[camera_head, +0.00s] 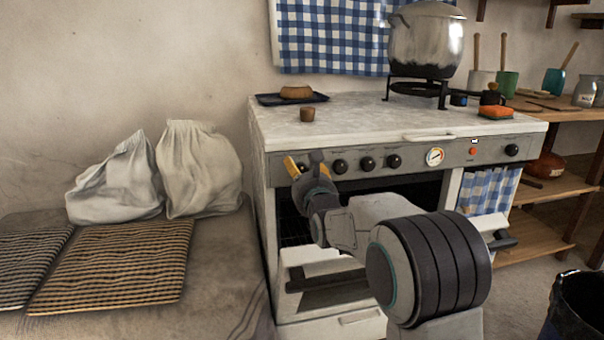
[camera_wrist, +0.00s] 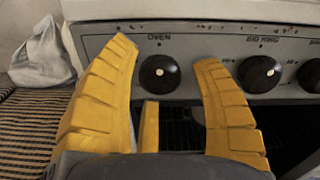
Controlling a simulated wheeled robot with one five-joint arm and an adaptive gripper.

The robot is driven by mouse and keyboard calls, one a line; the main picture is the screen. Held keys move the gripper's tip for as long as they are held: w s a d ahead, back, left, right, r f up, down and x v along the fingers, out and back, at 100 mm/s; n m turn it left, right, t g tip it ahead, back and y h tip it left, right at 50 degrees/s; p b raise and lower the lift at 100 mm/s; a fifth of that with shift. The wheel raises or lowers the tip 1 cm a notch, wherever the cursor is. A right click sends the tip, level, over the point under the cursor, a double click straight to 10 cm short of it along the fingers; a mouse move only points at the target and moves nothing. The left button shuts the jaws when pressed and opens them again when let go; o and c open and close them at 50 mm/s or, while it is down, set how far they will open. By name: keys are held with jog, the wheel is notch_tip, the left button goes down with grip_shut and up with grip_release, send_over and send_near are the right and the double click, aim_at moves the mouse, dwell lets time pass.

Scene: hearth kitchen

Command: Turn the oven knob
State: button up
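The oven knob (camera_wrist: 160,74) is round and black with a white dot, under the word OVEN on the grey control panel (camera_wrist: 205,55) in the wrist view. My gripper (camera_wrist: 165,54) is open, with its yellow fingers to the left and right of the knob in that view. No contact with the knob shows, and I cannot tell how deep the fingertips reach. In the head view my gripper (camera_head: 307,166) is at the left end of the stove's panel and largely hides the oven knob there. The stove (camera_head: 350,120) has a pale top.
More black knobs (camera_head: 368,163) sit right of my gripper, the nearest labelled BIG RING (camera_wrist: 260,74). The oven front below is dark and open, with a lowered door (camera_head: 320,298). White sacks (camera_head: 198,165) stand at left. A pot (camera_head: 426,40) stands on the stove.

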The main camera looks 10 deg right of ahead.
jog(key=c, duration=1.1)
jog(key=shift+o, duration=0.2)
jog(key=shift+n, duration=0.3)
jog(key=n, duration=0.6)
jog(key=shift+n, duration=0.3)
jog(key=n, duration=0.6)
jog(key=shift+r, duration=0.1)
jog(key=shift+n, duration=0.4)
jog(key=o, duration=1.2)
